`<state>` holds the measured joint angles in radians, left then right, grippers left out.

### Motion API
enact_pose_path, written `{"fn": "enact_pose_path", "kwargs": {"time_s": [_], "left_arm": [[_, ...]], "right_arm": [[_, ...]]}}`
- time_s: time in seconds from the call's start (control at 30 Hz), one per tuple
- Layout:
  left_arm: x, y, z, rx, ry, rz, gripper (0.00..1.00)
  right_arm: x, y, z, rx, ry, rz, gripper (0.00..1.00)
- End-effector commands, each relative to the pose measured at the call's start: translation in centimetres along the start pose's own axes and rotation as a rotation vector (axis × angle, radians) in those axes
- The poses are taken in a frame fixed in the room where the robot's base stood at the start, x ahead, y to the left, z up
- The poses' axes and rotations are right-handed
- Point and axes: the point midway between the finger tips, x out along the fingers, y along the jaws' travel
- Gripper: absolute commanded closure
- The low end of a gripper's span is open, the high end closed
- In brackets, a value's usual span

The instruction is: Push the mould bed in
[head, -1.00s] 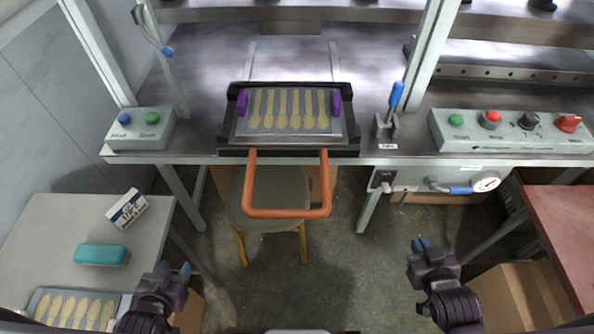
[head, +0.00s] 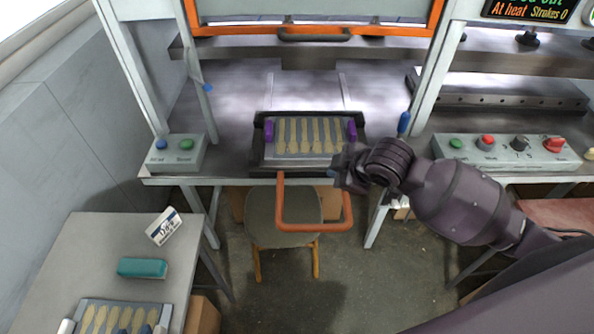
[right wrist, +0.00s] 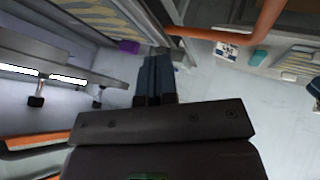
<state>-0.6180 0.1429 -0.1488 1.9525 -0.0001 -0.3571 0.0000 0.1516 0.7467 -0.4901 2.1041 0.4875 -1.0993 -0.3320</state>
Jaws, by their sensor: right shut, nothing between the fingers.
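The mould bed (head: 262,163) is a dark frame with a metal plate of several pale spoon shapes and purple blocks at its sides. It sits at the front edge of the press table, its orange loop handle (head: 348,222) sticking out in front. My right gripper (head: 335,173) is shut and empty at the bed's front right corner, just above the handle's right end; I cannot tell if it touches. In the right wrist view, its fingers (right wrist: 154,78) are together, near a purple block (right wrist: 128,46) and the handle (right wrist: 262,32).
A stool (head: 285,235) stands under the handle. A side table (head: 90,250) at left holds a teal block (head: 142,268), a small card box (head: 165,226) and a spoon tray (head: 170,312). Button boxes (head: 177,153) and (head: 505,150) flank the press. An orange-edged guard (head: 310,29) is raised above.

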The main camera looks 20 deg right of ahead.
Motion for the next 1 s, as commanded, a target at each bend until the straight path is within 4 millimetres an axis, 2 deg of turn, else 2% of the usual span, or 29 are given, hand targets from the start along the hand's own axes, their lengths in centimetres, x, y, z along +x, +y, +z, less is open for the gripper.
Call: {"fn": "enact_pose_path", "kwargs": {"time_s": [0.17, 0.33, 0.9, 1.0], "left_arm": [[0.0, 0.0, 0.0, 0.0, 0.002, 0.001, 0.57], [0.1, 0.3, -0.7, -0.004, 0.015, 0.003, 0.57], [-0.1, 0.2, -0.8, -0.003, 0.014, 0.002, 0.57], [-0.2, 0.1, -0.8, -0.002, 0.01, 0.002, 0.57]], "right_arm": [[0.0, -0.7, 1.1, -0.045, -0.064, -0.045, 1.0], [1.2, -0.7, 1.1, -0.054, -0.065, -0.045, 1.0], [10.2, -1.1, 1.6, -0.053, -0.063, -0.043, 1.0], [10.8, 0.6, 1.6, -0.053, -0.064, -0.04, 1.0]]}}
